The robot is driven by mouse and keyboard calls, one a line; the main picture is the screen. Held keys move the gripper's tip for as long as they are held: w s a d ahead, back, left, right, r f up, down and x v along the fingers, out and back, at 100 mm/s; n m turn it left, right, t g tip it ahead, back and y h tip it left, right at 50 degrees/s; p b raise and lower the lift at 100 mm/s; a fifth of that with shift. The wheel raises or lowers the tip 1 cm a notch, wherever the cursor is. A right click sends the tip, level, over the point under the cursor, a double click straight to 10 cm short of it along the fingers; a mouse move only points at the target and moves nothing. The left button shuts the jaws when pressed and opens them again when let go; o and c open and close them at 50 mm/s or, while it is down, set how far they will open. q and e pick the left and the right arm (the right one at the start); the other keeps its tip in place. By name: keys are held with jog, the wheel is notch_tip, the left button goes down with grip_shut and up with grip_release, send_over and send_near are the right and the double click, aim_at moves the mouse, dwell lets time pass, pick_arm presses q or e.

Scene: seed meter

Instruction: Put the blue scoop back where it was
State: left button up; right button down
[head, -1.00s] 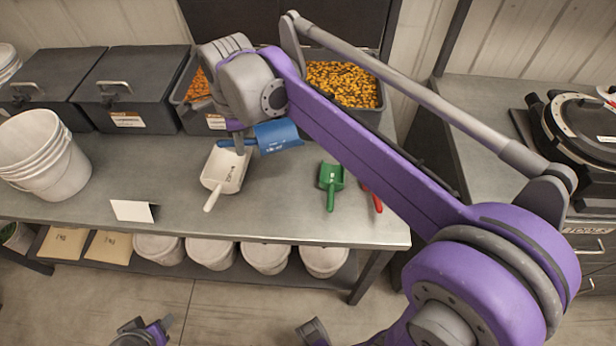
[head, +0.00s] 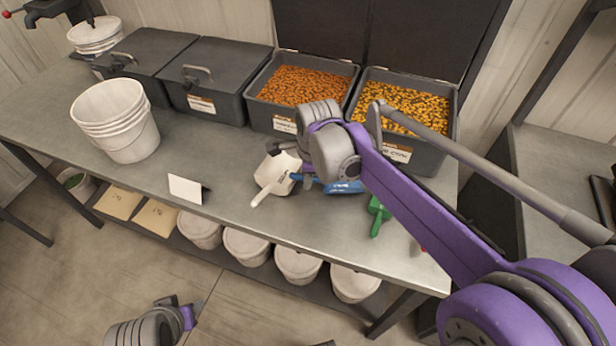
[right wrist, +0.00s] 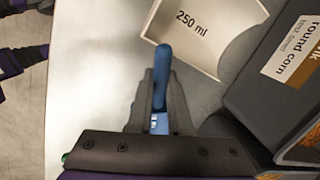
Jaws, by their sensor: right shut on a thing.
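The blue scoop (head: 345,187) is held by my right gripper (head: 308,180), low over the bench or on it; I cannot tell if it touches. In the right wrist view, the fingers (right wrist: 160,108) are shut on its blue handle (right wrist: 162,68). The white scoop (head: 276,171), marked 250 ml (right wrist: 205,28), lies just left of it. The green scoop (head: 377,214) lies to the right, and a bit of the red scoop (head: 424,249) shows past my arm. My left gripper (head: 186,312) is low at the bottom left, away from the bench; its jaws are unclear.
Open bins of orange seed (head: 302,84) and yellow corn (head: 412,106) stand behind the scoops. Lidded dark bins (head: 213,88) and stacked white buckets (head: 115,120) are to the left. A white card (head: 186,188) stands near the front edge. Bare bench lies left of the white scoop.

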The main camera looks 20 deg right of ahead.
jog(key=shift+f, duration=0.45)
jog(key=c, duration=0.8)
grip_release()
jog(key=shift+c, duration=0.2)
notch_tip(320, 180, up, 13)
jog(key=s+p, duration=0.1)
jog(key=s, duration=0.1)
jog(key=shift+d, duration=0.2)
jog(key=shift+s+f, duration=0.1)
